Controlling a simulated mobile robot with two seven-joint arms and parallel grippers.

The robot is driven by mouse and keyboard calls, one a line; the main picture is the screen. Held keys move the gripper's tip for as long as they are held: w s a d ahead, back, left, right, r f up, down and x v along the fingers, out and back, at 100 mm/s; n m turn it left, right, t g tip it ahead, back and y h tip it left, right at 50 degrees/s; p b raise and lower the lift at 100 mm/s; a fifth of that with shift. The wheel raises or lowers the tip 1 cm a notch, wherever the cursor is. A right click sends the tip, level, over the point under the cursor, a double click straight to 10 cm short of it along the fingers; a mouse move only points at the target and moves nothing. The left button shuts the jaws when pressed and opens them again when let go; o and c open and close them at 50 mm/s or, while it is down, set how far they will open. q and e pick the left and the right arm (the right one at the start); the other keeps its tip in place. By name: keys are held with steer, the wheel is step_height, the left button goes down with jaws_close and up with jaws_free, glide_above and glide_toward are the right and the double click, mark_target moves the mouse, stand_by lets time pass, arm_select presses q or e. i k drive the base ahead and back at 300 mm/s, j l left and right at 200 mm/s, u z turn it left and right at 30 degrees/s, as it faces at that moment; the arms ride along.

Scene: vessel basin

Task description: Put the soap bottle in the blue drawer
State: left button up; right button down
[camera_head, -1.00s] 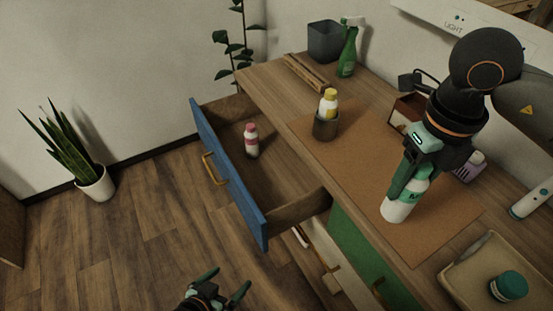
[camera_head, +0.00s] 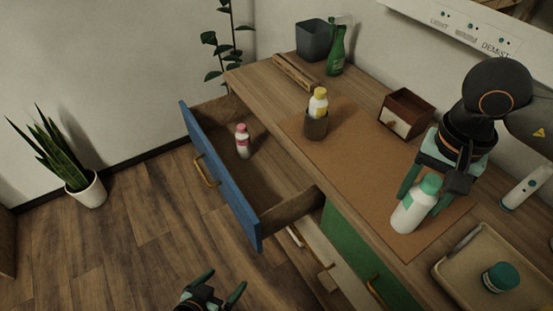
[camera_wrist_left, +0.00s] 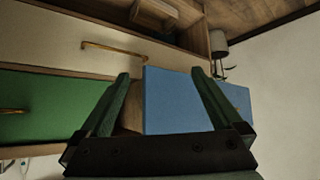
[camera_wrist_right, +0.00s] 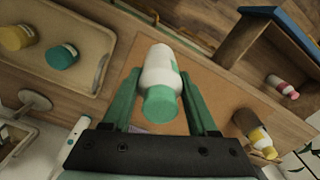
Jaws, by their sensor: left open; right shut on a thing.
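A white bottle with a green cap (camera_head: 413,208), which I take for the soap bottle, is over the brown mat on the counter, tilted in the head view. My right gripper (camera_head: 426,194) is shut on it; in the right wrist view the bottle (camera_wrist_right: 158,68) sits between the fingers. Whether its base touches the mat is unclear. The blue drawer (camera_head: 222,178) is pulled open left of the counter, with a white and pink bottle (camera_head: 243,141) inside. My left gripper (camera_head: 222,284) is open and empty, low in front of the blue drawer.
A yellow-capped bottle in a cup (camera_head: 316,124), a small wooden drawer box (camera_head: 404,114) and a tray (camera_head: 447,270) with a teal-lidded jar (camera_head: 501,277) stand on the counter. A green spray bottle (camera_head: 336,52) is at the back. The blue drawer has free room beside its bottle.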

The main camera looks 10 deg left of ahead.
mark_target(264, 181)
steer(key=i+j, duration=0.1)
steer(key=j, duration=0.35)
steer(key=i+j, duration=0.1)
steer(key=j, duration=0.3)
steer(key=i+j, duration=0.1)
steer(key=j, duration=0.35)
steer(key=i+j, duration=0.1)
steer(key=j, duration=0.3)
steer(key=i+j, duration=0.1)
steer(key=j, duration=0.35)
